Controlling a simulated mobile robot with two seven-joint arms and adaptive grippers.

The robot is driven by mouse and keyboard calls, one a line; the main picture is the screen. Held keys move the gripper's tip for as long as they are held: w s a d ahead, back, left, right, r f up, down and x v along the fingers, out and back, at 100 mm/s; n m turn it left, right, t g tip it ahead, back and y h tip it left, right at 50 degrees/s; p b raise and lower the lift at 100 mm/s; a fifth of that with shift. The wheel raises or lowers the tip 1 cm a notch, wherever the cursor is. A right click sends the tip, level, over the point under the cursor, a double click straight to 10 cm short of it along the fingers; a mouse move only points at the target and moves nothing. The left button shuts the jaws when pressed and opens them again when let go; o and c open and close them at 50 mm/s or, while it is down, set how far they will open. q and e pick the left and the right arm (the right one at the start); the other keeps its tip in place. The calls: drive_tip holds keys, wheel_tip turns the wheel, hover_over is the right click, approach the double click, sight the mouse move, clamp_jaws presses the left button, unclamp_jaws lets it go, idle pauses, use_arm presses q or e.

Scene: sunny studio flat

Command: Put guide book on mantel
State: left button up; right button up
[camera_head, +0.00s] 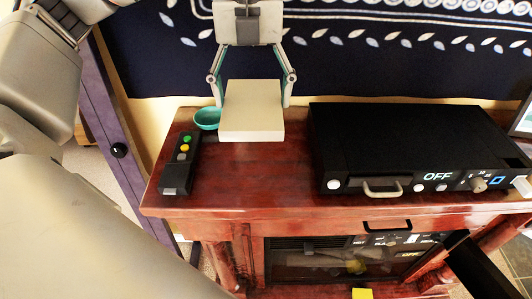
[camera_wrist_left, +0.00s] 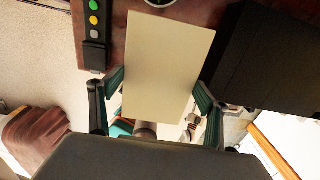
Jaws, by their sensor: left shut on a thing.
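My left gripper (camera_head: 251,78) reaches down from the top of the head view and is shut on a cream, block-like guide book (camera_head: 252,112). In the left wrist view the book (camera_wrist_left: 166,68) sits between the two fingers (camera_wrist_left: 160,92), its broad pale face showing. The book is over the left part of the red-brown wooden mantel (camera_head: 240,180), near its back edge. I cannot tell whether its underside touches the wood. My right gripper is not in view.
A teal bowl (camera_head: 207,118) is just left of the book. A dark remote-like box with coloured buttons (camera_head: 181,160) lies at the mantel's left end. A black appliance (camera_head: 410,145) fills the right side. Bare wood lies in front of the book.

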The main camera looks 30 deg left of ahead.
sight(256, 169)
use_arm(q)
wheel_tip(256, 169, down, 17)
drive_tip(key=shift+w+f, duration=0.1)
idle(0.5)
drive_tip(key=shift+f, duration=0.15)
drive_tip(key=o, duration=1.3)
drive_tip(key=shift+c, duration=0.2)
wheel_tip(256, 169, up, 12)
